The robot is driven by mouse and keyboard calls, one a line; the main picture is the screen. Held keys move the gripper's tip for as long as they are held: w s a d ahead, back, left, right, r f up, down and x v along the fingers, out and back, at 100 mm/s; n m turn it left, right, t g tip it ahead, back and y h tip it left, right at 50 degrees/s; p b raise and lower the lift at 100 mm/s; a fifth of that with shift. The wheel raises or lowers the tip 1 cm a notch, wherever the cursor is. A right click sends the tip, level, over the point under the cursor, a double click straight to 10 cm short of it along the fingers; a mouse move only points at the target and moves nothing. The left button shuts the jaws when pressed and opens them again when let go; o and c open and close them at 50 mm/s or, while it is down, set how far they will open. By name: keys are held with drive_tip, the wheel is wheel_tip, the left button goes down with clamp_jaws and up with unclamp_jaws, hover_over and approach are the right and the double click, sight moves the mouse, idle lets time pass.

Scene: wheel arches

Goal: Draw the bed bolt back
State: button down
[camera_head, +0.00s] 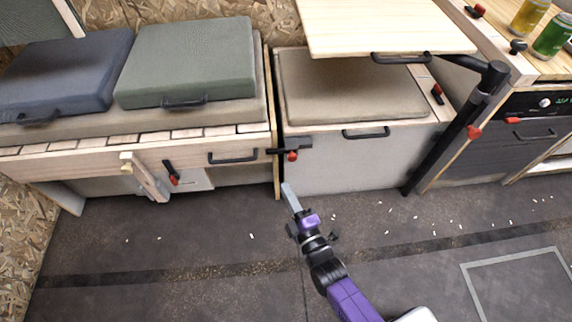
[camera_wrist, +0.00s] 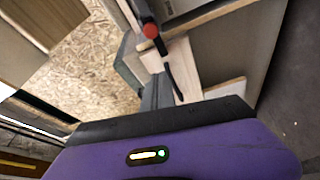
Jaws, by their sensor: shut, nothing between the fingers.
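A black bolt with a red knob (camera_head: 292,155) sits at the post between the slatted bed front and the grey bench box. Its black bar (camera_head: 278,151) crosses the post's edge. My gripper (camera_head: 287,188) is shut and empty, pointing up just below this bolt and apart from it. In the wrist view a red knob on a black bolt (camera_wrist: 150,30) shows above my grey fingers (camera_wrist: 156,82). The bed front (camera_head: 200,155) is pale wood with a black pull handle (camera_head: 233,157). A second red-tipped black catch (camera_head: 172,174) is on the bed front further left.
A wooden leg (camera_head: 148,178) juts from the bed front. Cushions (camera_head: 190,60) lie on the bed. A tabletop (camera_head: 385,28) overhangs the bench box (camera_head: 350,165), with a dark slanted support (camera_head: 450,125) to the right. The dark floor in front is mostly clear, with small white scraps.

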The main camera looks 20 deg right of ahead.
sight(279, 152)
drive_tip(key=shift+w, duration=0.1)
drive_tip(key=w+b, duration=0.1)
drive_tip(key=w, duration=0.2)
drive_tip(key=w+d+b, duration=0.1)
drive_tip(key=w, duration=0.2)
drive_tip(key=w+b, duration=0.1)
drive_tip(key=w, duration=0.2)
drive_tip(key=shift+w+d+r, duration=0.1)
drive_tip(key=shift+d, duration=0.2)
drive_tip(key=shift+s+d, duration=0.2)
drive_tip(key=shift+d, duration=0.3)
drive_tip(key=shift+s+d, duration=0.15)
drive_tip(key=shift+d, duration=0.35)
drive_tip(key=shift+f, duration=0.2)
